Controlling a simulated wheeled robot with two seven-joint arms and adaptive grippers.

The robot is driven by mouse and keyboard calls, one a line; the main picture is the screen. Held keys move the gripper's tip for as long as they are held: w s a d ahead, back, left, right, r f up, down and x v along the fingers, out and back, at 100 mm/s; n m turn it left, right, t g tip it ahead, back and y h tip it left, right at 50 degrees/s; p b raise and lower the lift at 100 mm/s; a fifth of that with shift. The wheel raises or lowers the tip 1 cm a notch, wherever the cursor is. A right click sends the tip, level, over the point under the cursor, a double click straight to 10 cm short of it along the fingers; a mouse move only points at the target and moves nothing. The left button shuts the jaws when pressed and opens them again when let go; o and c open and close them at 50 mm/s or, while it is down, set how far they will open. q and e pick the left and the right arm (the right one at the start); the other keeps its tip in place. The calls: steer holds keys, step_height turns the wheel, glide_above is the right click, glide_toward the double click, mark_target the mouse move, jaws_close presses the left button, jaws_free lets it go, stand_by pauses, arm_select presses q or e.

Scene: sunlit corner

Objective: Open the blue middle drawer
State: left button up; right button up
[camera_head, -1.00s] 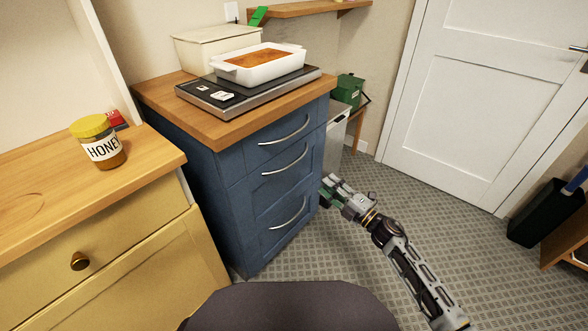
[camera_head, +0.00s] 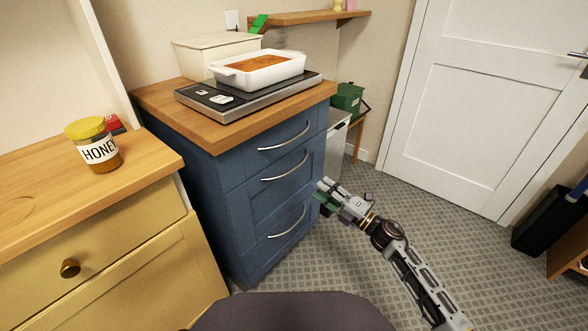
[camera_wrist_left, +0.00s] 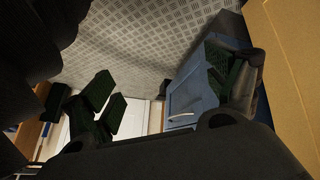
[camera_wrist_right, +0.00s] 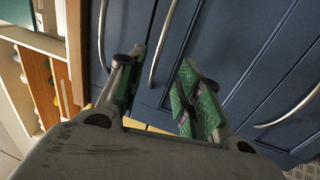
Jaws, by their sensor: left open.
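The blue drawer cabinet has three drawers, all shut, each with a curved silver handle. The middle drawer (camera_head: 262,200) has its handle (camera_head: 287,170) below the top one. My right gripper (camera_head: 321,196) is at the cabinet's right front edge in the head view, apparently in front of it. In the right wrist view the right gripper (camera_wrist_right: 158,95) has its green-padded fingers apart and empty. A handle (camera_wrist_right: 163,40), apparently the middle one, shows beyond the gap between them, apart from the fingers. My left gripper (camera_wrist_left: 160,105) is open and empty in its wrist view, outside the head view.
A white baking dish (camera_head: 262,72) sits on a dark hob atop the cabinet. A yellow cabinet (camera_head: 110,265) with a honey jar (camera_head: 98,150) stands at left. A black bin (camera_head: 545,215) is at far right.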

mark_target(294, 166)
steer(key=shift+b+x, duration=1.5)
steer(key=shift+x, duration=5.05)
arm_select(q)
steer(key=f, duration=0.3)
steer(key=shift+w+d+f+t+h, duration=0.3)
steer(key=shift+w+d+f, duration=0.05)
steer(key=shift+f, duration=0.05)
steer(key=shift+s+f, duration=0.1)
arm_select(e)
steer(key=shift+c, duration=0.2)
steer(key=c, duration=0.5)
jaws_close()
arm_select(q)
steer(key=shift+s+d+f, duration=0.1)
steer(key=shift+s+f, duration=0.1)
steer(key=shift+s, duration=0.2)
